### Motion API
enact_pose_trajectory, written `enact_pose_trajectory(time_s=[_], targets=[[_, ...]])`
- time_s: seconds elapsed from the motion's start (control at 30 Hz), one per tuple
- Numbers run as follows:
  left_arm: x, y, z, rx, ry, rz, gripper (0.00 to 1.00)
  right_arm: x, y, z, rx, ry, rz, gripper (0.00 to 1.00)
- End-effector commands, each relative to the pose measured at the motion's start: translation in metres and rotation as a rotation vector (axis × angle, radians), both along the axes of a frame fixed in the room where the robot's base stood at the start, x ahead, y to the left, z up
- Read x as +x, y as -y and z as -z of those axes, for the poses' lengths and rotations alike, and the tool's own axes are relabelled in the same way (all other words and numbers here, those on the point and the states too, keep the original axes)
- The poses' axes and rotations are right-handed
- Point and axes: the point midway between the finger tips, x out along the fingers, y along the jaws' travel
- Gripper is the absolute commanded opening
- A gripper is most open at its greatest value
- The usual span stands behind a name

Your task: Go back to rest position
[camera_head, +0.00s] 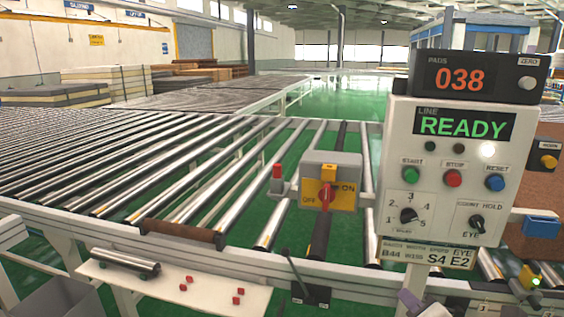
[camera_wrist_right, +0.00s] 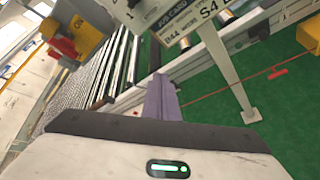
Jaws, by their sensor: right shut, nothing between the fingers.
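My right gripper (camera_head: 411,301) shows at the bottom edge of the head view, below the control panel (camera_head: 446,150) and in front of the conveyor's front rail. In the right wrist view its purple-grey fingers (camera_wrist_right: 161,98) are together with nothing between them, apart from any object. The floor and the panel's post lie beyond them. My left gripper is in neither view.
A roller conveyor (camera_head: 150,160) fills the left and middle. A yellow-and-grey switch box (camera_head: 330,180) with a red knob stands on it. A white shelf (camera_head: 190,285) holds a metal roller (camera_head: 125,262) and several red pieces. Mattress stacks (camera_head: 110,80) stand far back. Green floor shows beyond.

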Motion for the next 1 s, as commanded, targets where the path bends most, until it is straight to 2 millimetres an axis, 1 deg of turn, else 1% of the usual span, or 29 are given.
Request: enact_pose_trajectory(time_s=[0.03,0.07,0.1,0.17,0.2,0.27,0.3,0.37,0.4,0.43,0.5,0.53,0.6,0.67,0.77,1.0], targets=[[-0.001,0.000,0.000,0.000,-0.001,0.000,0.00,-0.012,-0.017,0.043,0.203,-0.079,0.033,0.00],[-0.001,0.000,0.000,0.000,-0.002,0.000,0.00,-0.018,-0.025,0.063,0.319,-0.118,0.062,0.00],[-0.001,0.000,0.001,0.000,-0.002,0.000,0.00,-0.029,-0.035,0.090,0.477,-0.170,0.110,0.00],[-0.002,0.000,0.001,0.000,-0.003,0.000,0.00,-0.048,-0.049,0.129,0.710,-0.248,0.199,0.00],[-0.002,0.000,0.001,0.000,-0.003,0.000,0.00,-0.064,-0.057,0.155,0.862,-0.298,0.273,0.00],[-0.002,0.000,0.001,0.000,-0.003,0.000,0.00,-0.090,-0.066,0.191,1.084,-0.364,0.403,0.00],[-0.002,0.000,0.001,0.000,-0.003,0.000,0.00,-0.108,-0.071,0.213,1.221,-0.402,0.497,0.00],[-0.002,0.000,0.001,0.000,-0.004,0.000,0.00,-0.136,-0.076,0.242,1.402,-0.442,0.639,0.00],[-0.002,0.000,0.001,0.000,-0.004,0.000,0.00,-0.153,-0.078,0.257,1.507,-0.457,0.729,0.00],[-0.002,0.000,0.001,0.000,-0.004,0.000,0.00,-0.166,-0.080,0.268,1.574,-0.466,0.792,0.00],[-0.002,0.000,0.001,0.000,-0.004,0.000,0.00,-0.191,-0.081,0.287,1.701,-0.473,0.921,0.00],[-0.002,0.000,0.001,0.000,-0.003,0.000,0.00,-0.200,-0.081,0.293,1.743,-0.472,0.964,0.00],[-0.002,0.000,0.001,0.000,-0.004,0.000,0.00,-0.215,-0.082,0.303,1.813,-0.468,1.042,0.00],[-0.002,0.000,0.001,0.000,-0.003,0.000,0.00,-0.223,-0.081,0.308,1.849,-0.464,1.083,0.00],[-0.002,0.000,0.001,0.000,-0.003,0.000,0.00,-0.227,-0.081,0.310,1.872,-0.460,1.106,0.00],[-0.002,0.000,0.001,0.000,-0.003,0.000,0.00,-0.226,-0.082,0.310,1.870,-0.462,1.104,0.00]])
